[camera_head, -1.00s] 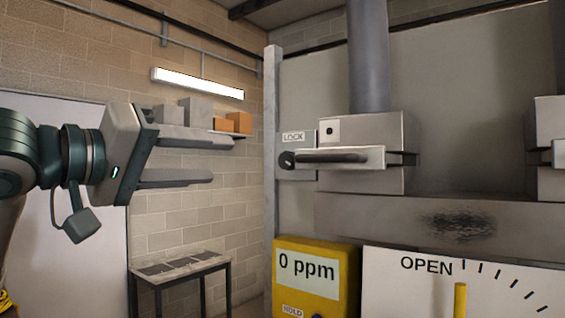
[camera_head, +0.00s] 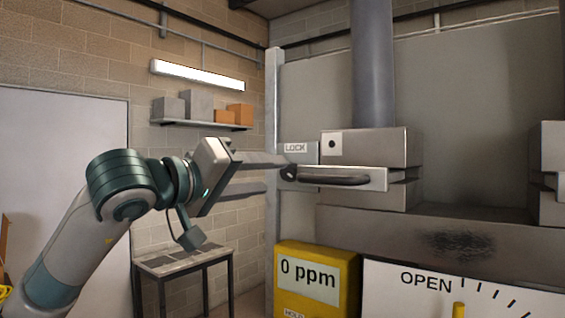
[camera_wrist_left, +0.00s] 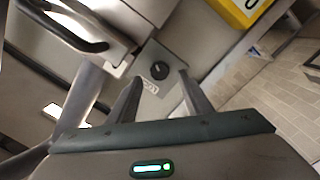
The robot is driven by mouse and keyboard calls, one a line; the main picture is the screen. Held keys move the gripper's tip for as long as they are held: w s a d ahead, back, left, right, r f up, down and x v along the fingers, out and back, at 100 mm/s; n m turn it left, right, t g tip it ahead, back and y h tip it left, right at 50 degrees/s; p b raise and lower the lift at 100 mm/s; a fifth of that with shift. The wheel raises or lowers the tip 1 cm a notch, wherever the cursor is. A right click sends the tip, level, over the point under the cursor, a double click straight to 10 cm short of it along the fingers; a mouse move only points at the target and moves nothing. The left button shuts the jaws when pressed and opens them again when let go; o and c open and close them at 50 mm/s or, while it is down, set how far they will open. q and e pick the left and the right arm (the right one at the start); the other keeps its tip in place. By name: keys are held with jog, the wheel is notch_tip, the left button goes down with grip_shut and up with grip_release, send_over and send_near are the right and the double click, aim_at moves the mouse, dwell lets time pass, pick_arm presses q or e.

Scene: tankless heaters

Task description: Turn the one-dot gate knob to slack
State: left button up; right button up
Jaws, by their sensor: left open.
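The one-dot gate is a grey box with a white plate bearing one black dot (camera_head: 332,144). A dark round knob (camera_head: 288,173) sits at its left, on a grey plate under a LOCK label (camera_head: 295,148). The knob also shows in the left wrist view (camera_wrist_left: 159,71), just beyond and between the fingertips. Its pointer direction is too small to tell. My left gripper (camera_head: 274,174) is open and empty, pointing right at the knob, seemingly not touching it. In the left wrist view my two fingers (camera_wrist_left: 159,79) stand apart. No slack mark is readable. My right gripper is not in view.
A drawer-like front with a dark bar handle (camera_head: 335,180) is right of the knob. A yellow meter (camera_head: 316,278) reading 0 ppm and an OPEN dial panel (camera_head: 410,300) are below. A second grey box (camera_head: 552,150) is at the right edge. A small table (camera_head: 183,262) stands behind my arm.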

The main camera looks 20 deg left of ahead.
aim_at(287, 174)
pick_arm(q)
jog(key=p+x, duration=0.1)
jog(key=x, duration=0.3)
jog(key=shift+r+p, duration=0.1)
jog(key=shift+p, duration=0.3)
jog(key=shift+x, duration=0.8)
jog(key=shift+s, duration=0.1)
jog(key=c, duration=1.1)
